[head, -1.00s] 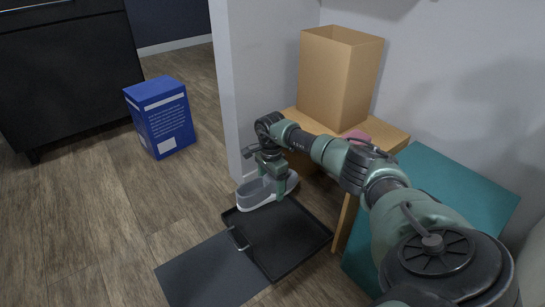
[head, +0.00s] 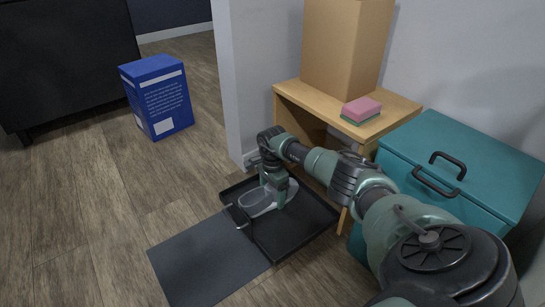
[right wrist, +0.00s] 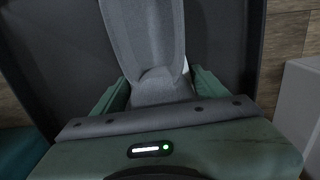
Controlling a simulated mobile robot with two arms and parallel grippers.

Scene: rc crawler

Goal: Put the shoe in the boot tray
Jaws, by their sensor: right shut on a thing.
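The grey shoe (head: 256,203) is over the far left part of the black boot tray (head: 290,243) in the head view, low against the tray's floor. I cannot tell if its sole touches the tray. My right gripper (head: 275,196) is shut on the shoe, and its arm reaches in from the right. In the right wrist view the shoe (right wrist: 148,40) runs up from between the green fingers (right wrist: 152,92), with the dark tray (right wrist: 215,50) around it. The gripper hides part of the shoe. My left gripper is not in view.
A wooden side table (head: 395,107) with a cardboard box (head: 345,45) and a pink-green sponge (head: 361,111) stands behind. A teal chest (head: 480,160) is at right. A blue box (head: 157,97) stands on open floor at left.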

